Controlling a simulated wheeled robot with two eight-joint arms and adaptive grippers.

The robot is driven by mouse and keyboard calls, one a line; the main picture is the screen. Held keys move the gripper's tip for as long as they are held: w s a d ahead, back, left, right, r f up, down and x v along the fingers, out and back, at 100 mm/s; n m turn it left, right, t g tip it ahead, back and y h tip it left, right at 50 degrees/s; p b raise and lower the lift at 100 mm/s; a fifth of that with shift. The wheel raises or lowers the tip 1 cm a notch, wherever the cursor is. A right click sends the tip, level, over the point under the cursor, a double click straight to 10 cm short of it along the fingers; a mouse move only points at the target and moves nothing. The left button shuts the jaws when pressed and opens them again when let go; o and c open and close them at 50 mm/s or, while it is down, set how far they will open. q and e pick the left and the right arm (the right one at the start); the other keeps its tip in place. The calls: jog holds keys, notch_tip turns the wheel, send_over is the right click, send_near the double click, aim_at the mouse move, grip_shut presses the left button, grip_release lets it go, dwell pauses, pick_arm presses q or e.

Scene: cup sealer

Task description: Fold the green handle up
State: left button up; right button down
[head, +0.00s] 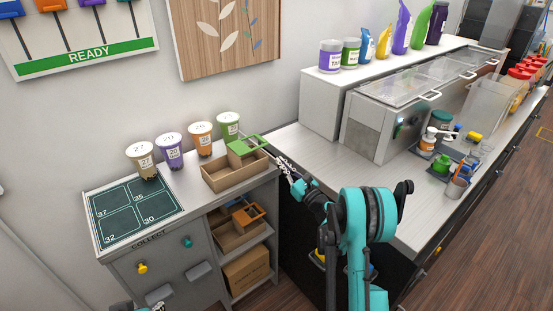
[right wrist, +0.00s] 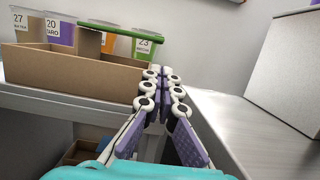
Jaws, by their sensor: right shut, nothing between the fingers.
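The green handle (head: 243,148) is on a brown cardboard carrier (head: 237,178) at the counter's right end. My right gripper (head: 284,165) is just right of the carrier, apart from the handle. In the right wrist view its fingers (right wrist: 167,75) are together and empty, beside the box's right end. Part of my left gripper (head: 157,296) shows at the bottom edge of the head view; its fingers are not clear.
Several lidded cups (head: 170,152) stand along the wall behind the carrier. A dark numbered mat (head: 138,212) lies to the left. A long metal counter (head: 340,175) with a grey box unit is on the right.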

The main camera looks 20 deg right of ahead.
jog(key=b+x, duration=0.1)
jog(key=x, duration=0.7)
jog(key=shift+w+a, duration=0.1)
jog(key=shift+w, duration=0.2)
jog(key=shift+r, duration=0.1)
